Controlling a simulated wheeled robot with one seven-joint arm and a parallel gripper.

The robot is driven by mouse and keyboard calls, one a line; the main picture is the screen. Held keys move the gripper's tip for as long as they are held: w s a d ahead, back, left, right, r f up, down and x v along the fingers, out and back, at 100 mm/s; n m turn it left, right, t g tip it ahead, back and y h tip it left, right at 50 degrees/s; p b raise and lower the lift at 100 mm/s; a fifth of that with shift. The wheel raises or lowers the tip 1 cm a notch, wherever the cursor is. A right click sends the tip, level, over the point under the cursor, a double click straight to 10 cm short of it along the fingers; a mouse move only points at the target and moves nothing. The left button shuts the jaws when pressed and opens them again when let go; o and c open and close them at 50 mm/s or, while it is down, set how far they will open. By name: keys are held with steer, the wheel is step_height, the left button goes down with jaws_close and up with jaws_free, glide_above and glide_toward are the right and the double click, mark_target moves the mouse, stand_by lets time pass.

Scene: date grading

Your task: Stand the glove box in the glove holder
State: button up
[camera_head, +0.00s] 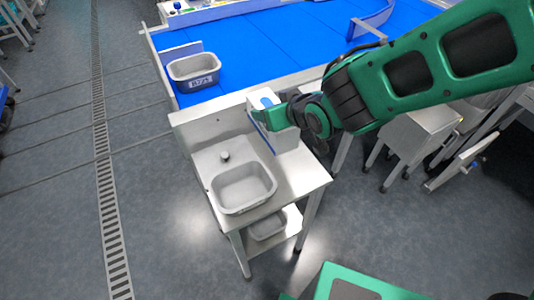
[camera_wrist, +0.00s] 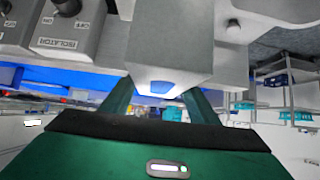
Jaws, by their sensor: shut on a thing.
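The glove box (camera_head: 283,140) is a pale box with a blue patch on top and a blue stripe along its left edge. It appears upright at the back right of the steel sink stand. My gripper (camera_head: 275,115) is shut on its upper part. In the wrist view the glove box (camera_wrist: 168,45) lies between my two fingers (camera_wrist: 160,100), with a blue oval at its near end. The glove holder is not clearly distinguishable; my gripper and the box cover that area, and I cannot tell whether the box is inside it.
The steel stand has a grey sink basin (camera_head: 244,187) and a raised back panel (camera_head: 204,122). A labelled grey tub (camera_head: 194,72) sits on the blue conveyor (camera_head: 250,45) behind. A control box marked "isolator" (camera_wrist: 67,27) shows in the wrist view. Floor left of the stand is clear.

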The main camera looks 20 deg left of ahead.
step_height(320, 180, down, 5)
steer(key=shift+w+d, duration=0.15)
steer(key=shift+f, duration=2.2)
steer(key=shift+f, duration=0.1)
steer(key=o, duration=1.4)
